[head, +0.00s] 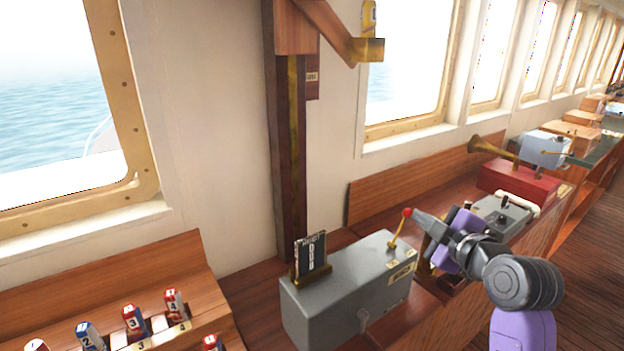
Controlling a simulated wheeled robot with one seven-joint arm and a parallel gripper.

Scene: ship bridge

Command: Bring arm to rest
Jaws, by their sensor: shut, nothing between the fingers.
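My arm, grey with purple parts, reaches in from the lower right. My gripper (424,224) is at its end, dark grey, small in view and partly overlapped by the wrist. It looks shut and holds nothing. Its tip appears close to the red knob of a brass lever (398,238) on a grey box (345,298). I cannot tell whether it touches the knob.
A black card (311,256) stands on the grey box. Numbered red and blue handles (133,322) stand at lower left. Behind my arm are a grey unit with a white handle (500,216) and a red box with a brass horn (510,176). Wooden floor lies at right.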

